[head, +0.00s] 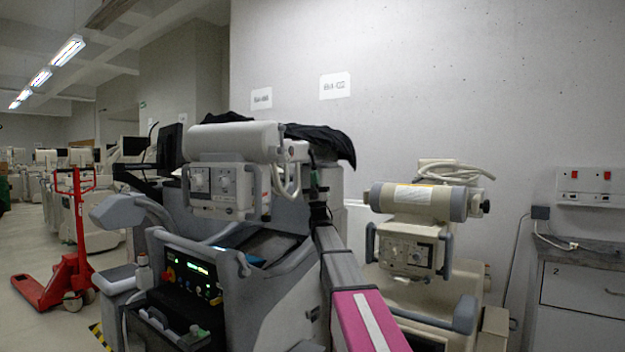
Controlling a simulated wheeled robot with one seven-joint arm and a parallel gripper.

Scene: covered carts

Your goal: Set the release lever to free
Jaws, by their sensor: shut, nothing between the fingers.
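I cannot make out a release lever for certain. The nearest machine is a grey mobile cart (277,296) with curved grey handles (192,236) and a dark control panel (188,272) with lit green displays, a red knob and a yellow part. A cream tube head (233,141) with a dial box (222,187) sits above it. A black cover (325,139) is draped behind the tube head. A second beige machine (415,203) stands to the right with its own dial box and grey handles. I see no gripper fingers in the head view.
A grey beam with a pink end (368,322) runs toward me at the bottom centre. A red pallet truck (70,270) stands at left on open floor. A grey cabinet (580,295) is at right by the wall. More machines line the far left.

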